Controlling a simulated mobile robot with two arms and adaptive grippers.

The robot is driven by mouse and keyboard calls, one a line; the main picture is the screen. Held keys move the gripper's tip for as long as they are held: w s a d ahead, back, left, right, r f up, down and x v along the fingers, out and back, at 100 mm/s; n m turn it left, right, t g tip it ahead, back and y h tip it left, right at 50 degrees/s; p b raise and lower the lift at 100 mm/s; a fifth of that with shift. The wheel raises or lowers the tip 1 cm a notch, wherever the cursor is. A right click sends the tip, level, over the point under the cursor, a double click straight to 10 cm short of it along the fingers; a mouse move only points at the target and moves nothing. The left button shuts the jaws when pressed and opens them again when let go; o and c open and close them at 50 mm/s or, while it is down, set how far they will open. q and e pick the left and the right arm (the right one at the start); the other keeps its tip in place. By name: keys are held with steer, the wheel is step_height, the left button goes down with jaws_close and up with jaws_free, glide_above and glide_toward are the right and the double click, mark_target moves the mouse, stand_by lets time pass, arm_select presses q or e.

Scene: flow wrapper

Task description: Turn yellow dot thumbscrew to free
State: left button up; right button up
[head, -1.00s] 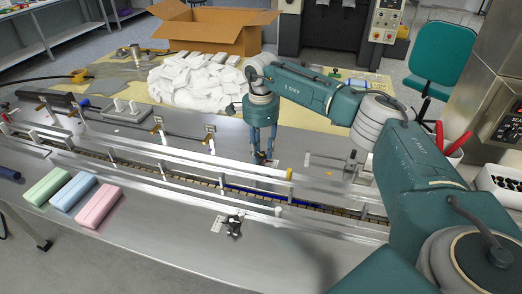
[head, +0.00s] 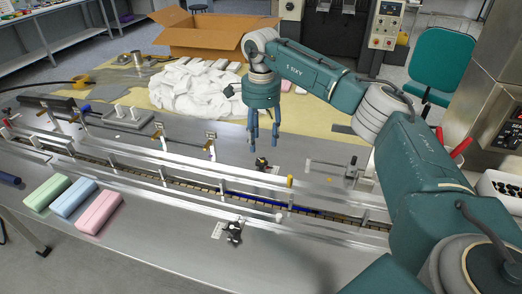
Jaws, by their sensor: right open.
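A black thumbscrew (head: 261,162) sits beside a small white plate on the far side of the conveyor. Another black thumbscrew (head: 234,231) with a white plate stands on the near side of the conveyor. My left gripper is not in view.
The conveyor (head: 200,184) with metal guide rails crosses the table. A yellow-capped post (head: 290,181) stands close to the right. Green, blue and pink (head: 98,209) blocks lie at front left. White packets (head: 195,90) and a cardboard box (head: 215,35) are behind.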

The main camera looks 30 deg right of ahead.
steer(key=shift+r, duration=2.3)
steer(key=shift+r, duration=0.1)
